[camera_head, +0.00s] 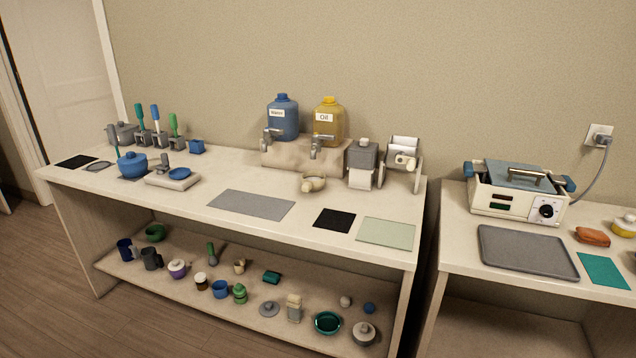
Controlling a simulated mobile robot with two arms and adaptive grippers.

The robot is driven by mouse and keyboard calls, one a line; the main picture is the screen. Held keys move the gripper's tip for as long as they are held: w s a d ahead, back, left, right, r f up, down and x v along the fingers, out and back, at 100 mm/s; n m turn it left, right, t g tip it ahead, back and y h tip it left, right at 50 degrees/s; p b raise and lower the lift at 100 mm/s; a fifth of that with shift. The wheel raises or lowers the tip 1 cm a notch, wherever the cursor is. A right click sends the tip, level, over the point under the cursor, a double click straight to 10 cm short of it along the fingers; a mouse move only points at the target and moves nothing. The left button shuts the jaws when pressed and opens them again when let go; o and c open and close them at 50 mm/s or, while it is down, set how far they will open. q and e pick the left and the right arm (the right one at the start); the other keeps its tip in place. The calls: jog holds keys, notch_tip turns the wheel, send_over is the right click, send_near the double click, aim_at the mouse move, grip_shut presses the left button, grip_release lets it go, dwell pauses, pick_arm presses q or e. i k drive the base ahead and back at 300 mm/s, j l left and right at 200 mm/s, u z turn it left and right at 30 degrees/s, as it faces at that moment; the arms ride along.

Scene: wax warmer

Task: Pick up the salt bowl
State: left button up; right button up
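Neither of my grippers shows in the head view. No thing carries a readable salt label, so I cannot tell which bowl is the salt bowl. A small cream bowl (313,184) stands on the long table in front of the dispensers. A small blue dish (179,174) sits on a scale (186,182) at the left. A teal bowl (327,323) is at the shelf's right front.
A blue water jug (284,121) and yellow oil jug (328,126) stand on a stone block (282,154). A blue pot (132,165) is at the left. A grey mat (252,205) lies bare. A white warmer (515,202) and grey tray (525,252) occupy the right table.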

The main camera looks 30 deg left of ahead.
aim_at(311, 184)
jog(key=u, duration=2.05)
jog(key=z, duration=0.8)
jog(key=i+j+z, duration=0.25)
jog(key=z, duration=0.15)
jog(key=i+j+z, duration=0.2)
jog(key=z, duration=0.15)
jog(key=i+j+z, duration=0.1)
jog(key=j+z, duration=0.3)
jog(key=i+j+z, duration=0.1)
jog(key=j+z, duration=0.25)
jog(key=j, duration=0.15)
jog(key=j+z, duration=0.4)
jog(key=i, duration=0.05)
